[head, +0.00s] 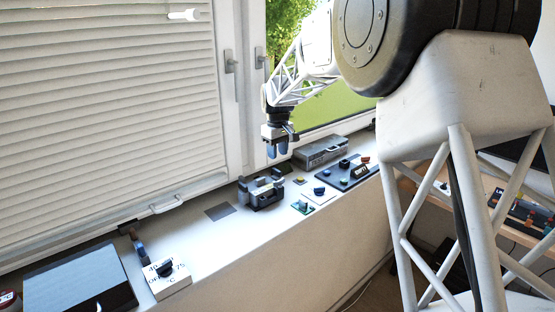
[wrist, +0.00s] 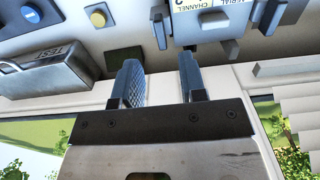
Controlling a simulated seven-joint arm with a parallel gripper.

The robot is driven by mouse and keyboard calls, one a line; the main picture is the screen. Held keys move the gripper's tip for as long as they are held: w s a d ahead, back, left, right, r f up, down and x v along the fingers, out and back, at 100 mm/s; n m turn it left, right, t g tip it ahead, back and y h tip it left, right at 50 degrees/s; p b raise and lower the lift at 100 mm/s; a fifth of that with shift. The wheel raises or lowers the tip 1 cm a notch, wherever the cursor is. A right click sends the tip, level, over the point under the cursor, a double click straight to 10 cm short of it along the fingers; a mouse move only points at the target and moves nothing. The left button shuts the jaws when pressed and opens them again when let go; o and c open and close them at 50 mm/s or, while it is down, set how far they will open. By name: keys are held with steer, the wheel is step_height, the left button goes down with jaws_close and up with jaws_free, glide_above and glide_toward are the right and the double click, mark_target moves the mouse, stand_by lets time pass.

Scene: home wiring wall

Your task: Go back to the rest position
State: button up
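My gripper (head: 277,150) hangs above the window sill (head: 205,245), fingers pointing down, in front of the window. In the wrist view its two blue-grey fingers stand apart with an empty gap between them (wrist: 160,82). It is open and holds nothing. In the head view it is above and slightly behind a dark grey and blue device (head: 262,192). A grey case with a handle (head: 322,152) is to its right on the sill; in the wrist view this case (wrist: 50,65) bears the label TEST. No rest position is marked in either view.
A dark board with small parts (head: 348,176) and a small green board (head: 303,208) lie on the sill. A white dial box (head: 168,281) and a large dark box (head: 82,280) stand at the front left. Window handles (head: 231,62) and a lowered blind (head: 110,120) are behind.

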steer(key=shift+r, duration=0.3)
steer(key=shift+s+d+r, duration=0.3)
steer(key=shift+s+d, duration=0.1)
steer(key=shift+s, duration=0.05)
steer(key=s+d+r+m+t, duration=0.15)
steer(key=s+d+r, duration=0.25)
steer(key=s+d, duration=0.6)
steer(key=s+d+r+m, duration=0.35)
steer(key=s+d, duration=0.25)
steer(key=s, duration=0.9)
steer(key=s+d+f+m, duration=0.2)
steer(key=s+d+f, duration=0.1)
steer(key=s, duration=1)
steer(key=s+d+f+m+t, duration=0.1)
steer(key=s+d, duration=0.5)
steer(key=s, duration=0.8)
step_height(320, 180, down, 2)
steer(key=shift+s+f+m, duration=0.25)
steer(key=shift+s+m, duration=0.05)
steer(key=shift+m, duration=0.3)
